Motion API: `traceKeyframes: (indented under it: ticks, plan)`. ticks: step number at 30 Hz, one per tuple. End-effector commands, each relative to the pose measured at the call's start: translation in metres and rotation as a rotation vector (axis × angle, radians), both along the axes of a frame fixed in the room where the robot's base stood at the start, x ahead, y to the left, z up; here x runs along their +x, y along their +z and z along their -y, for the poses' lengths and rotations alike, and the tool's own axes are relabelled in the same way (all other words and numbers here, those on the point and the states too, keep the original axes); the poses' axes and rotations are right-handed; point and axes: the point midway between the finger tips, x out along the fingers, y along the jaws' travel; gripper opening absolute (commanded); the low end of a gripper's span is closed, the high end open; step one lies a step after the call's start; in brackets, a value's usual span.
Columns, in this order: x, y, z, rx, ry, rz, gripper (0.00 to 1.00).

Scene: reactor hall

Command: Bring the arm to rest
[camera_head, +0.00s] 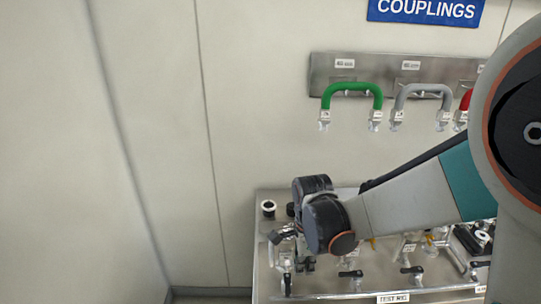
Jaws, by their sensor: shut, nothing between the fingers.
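My arm (410,198) reaches in from the right edge across the picture. Its dark wrist joints (326,222) hang over the left part of a metal test rig bench (263,285). My gripper (304,262) is small and partly hidden by the wrist. It points down, close above the bench top, and is shut with nothing held. Whether it touches any fitting beneath cannot be told.
The bench carries several valves with black handles (350,274) and a round black-rimmed port (268,207). On the wall rack (320,72) hang a green hose (350,88), a grey hose (423,88) and a partly hidden red one (465,99). The wall at left is bare.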

Motion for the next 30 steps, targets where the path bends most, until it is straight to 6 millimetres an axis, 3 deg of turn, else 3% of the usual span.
traceKeyframes:
  ticks: [15, 22, 30]
  plan:
    - [-0.048, 0.053, 0.04, -0.061, 0.635, 0.249, 0.0]
    - [-0.079, 0.064, 0.058, -0.168, 0.95, 0.358, 0.0]
    - [-0.115, 0.064, 0.075, -0.348, 1.298, 0.448, 0.0]
